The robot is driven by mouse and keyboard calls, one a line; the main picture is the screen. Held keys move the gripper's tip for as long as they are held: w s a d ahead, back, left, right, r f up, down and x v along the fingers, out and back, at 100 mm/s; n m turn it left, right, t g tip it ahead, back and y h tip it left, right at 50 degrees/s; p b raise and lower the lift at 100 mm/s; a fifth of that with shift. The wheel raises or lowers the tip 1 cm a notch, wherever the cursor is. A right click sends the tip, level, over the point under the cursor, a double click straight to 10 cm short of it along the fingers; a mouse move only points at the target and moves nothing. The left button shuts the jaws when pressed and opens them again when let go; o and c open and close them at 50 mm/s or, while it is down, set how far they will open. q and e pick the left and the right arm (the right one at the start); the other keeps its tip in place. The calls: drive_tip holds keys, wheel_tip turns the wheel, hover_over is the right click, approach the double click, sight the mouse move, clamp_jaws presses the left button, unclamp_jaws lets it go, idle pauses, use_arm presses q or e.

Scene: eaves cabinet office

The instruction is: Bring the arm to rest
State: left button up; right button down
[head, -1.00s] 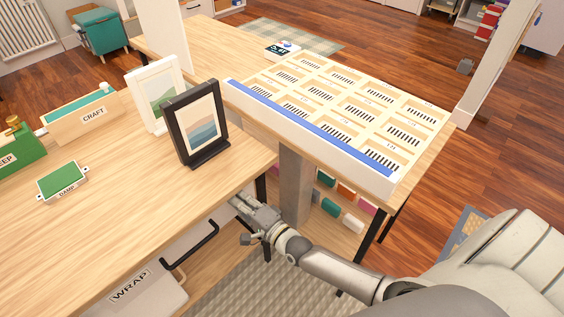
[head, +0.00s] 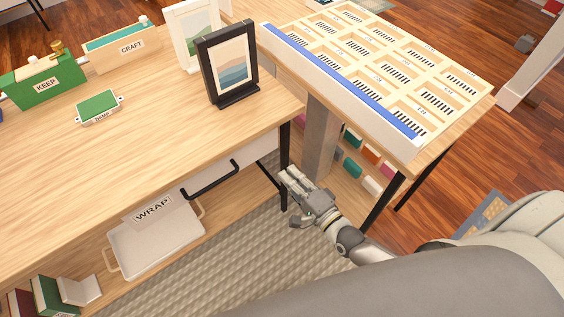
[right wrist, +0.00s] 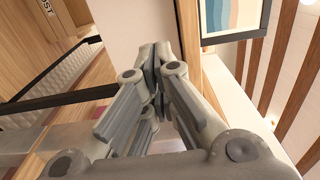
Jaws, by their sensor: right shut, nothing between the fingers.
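My right gripper (head: 290,182) is low in the head view, in front of the desk's right leg and below the tabletop level in the picture. Its fingers are shut with nothing between them. In the right wrist view the gripper (right wrist: 158,70) shows close up, its fingers together and empty. My right arm reaches in from the lower right. My left gripper is not in view.
A desk (head: 150,140) holds a black picture frame (head: 207,70), a white frame, a craft box (head: 122,50), a green keep box (head: 45,87) and a green-topped block (head: 98,106). A sorter tray (head: 340,92) is at right. A wrap tray (head: 160,245) sits below the desk, near a black handle (head: 212,181).

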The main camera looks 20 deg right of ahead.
drive_tip(key=s+d+f+n+g+h+p, duration=0.15)
drive_tip(key=s+f+n+g, duration=0.35)
drive_tip(key=f, duration=0.7)
drive_tip(key=s+d+f+n+g+h+p, duration=0.15)
drive_tip(key=s+d+f+n+g, duration=0.35)
drive_tip(key=f, duration=0.7)
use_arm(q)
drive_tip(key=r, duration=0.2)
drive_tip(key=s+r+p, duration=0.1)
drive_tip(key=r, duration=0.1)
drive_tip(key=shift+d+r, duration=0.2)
use_arm(e)
drive_tip(key=s+f+n+g+h, duration=0.1)
drive_tip(key=s+f+n+g, duration=0.2)
drive_tip(key=s, duration=1)
drive_tip(key=s+a+f+n+g+h, duration=0.1)
drive_tip(key=s+f+n+g, duration=0.2)
drive_tip(key=s+f, duration=0.6)
drive_tip(key=s+n, duration=0.1)
drive_tip(key=s, duration=0.4)
